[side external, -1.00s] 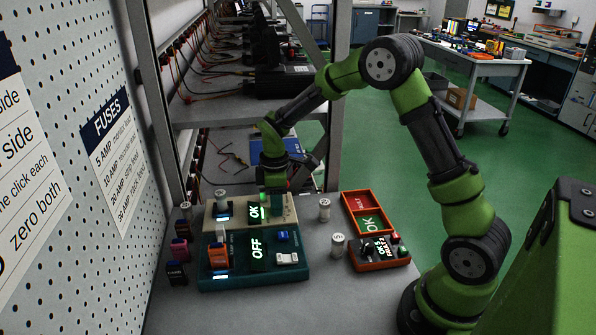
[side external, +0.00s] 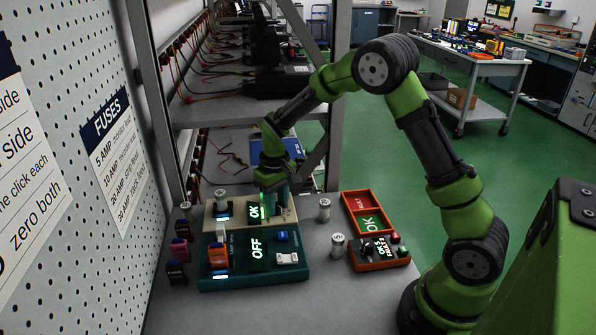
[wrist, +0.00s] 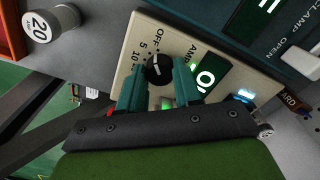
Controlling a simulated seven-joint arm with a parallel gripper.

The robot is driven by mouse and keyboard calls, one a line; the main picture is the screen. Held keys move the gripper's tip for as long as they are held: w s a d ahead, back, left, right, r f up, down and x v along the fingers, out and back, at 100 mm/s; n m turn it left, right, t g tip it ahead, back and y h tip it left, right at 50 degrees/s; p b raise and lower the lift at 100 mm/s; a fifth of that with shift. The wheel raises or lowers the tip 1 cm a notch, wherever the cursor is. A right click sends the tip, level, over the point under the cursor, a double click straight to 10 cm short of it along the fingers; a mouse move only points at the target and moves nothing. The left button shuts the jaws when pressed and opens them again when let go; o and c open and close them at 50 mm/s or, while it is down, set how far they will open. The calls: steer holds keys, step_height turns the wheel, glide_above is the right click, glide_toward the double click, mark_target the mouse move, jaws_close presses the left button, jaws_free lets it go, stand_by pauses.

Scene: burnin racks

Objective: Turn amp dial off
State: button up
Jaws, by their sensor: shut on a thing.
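The amp dial (wrist: 158,67) is a round black knob on a cream panel (wrist: 143,30), beside printed marks OFF, 5 and 10. A pale line shows on its face; which mark it points to is hard to tell. My gripper (wrist: 157,78) has its teal fingers on both sides of the dial, shut on it. In the side view my gripper (side external: 274,203) reaches down onto the cream unit (side external: 226,206), at the right of its lit OK display (side external: 254,212). There the fingers and hand hide the dial.
A teal unit (side external: 212,285) with an OFF display stands in front of the cream one. Fuse cylinders (side external: 338,245) stand to the right. A shelf post (side external: 337,100) rises behind.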

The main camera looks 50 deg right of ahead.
mark_target(277, 205)
steer(key=shift+r+m, duration=0.1)
steer(key=shift+m, duration=1)
steer(key=o, duration=1)
steer(key=shift+o, duration=0.2)
step_height(277, 205, up, 17)
